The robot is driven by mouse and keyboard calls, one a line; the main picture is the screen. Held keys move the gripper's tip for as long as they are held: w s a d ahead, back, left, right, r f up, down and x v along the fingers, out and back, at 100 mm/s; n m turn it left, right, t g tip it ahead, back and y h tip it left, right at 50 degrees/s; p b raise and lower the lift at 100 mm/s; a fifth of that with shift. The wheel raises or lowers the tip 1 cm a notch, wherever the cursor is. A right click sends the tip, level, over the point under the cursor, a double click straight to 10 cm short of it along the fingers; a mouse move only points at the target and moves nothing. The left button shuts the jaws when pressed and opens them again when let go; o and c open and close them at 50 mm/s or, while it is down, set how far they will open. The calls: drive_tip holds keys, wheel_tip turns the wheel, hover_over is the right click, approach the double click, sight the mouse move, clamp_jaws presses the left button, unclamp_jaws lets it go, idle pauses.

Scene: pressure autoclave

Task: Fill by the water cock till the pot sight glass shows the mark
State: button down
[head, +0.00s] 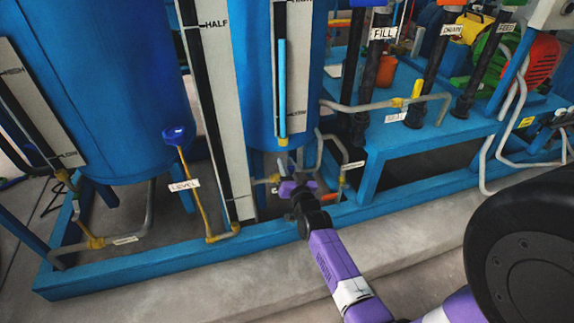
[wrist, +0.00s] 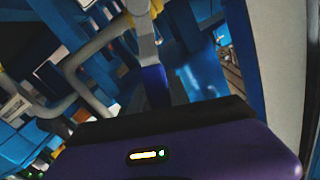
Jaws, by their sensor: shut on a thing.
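My gripper (head: 291,188) is low in front of the middle blue tank, among the pipes at its foot. It is shut on what looks like a blue cock lever, which shows in the wrist view (wrist: 155,85) running up to a grey fitting; the jaws hide its end. In the head view my gripper hides most of this cock. A sight glass (head: 282,85) on the middle tank holds a tall light-blue column. The column's top stands well above the lower mark.
A board marked HALF (head: 215,25) stands left of the middle tank. Black pipes labelled FILL (head: 384,33), DRAIN and FEED stand at right. A blue frame rail (head: 150,258) runs along the front.

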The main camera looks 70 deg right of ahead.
drive_tip(key=w+n+p, duration=0.1)
drive_tip(key=p, duration=0.1)
drive_tip(key=shift+a+r+n+p, duration=0.1)
drive_tip(key=shift+a+n+p, duration=0.2)
drive_tip(key=shift+a+p, duration=0.1)
drive_tip(key=c, duration=1.2)
unclamp_jaws()
drive_tip(key=shift+c, duration=0.2)
drive_tip(key=shift+s, duration=0.1)
drive_tip(key=p+v, duration=0.1)
drive_tip(key=v, duration=0.6)
drive_tip(key=shift+s+a, duration=0.25)
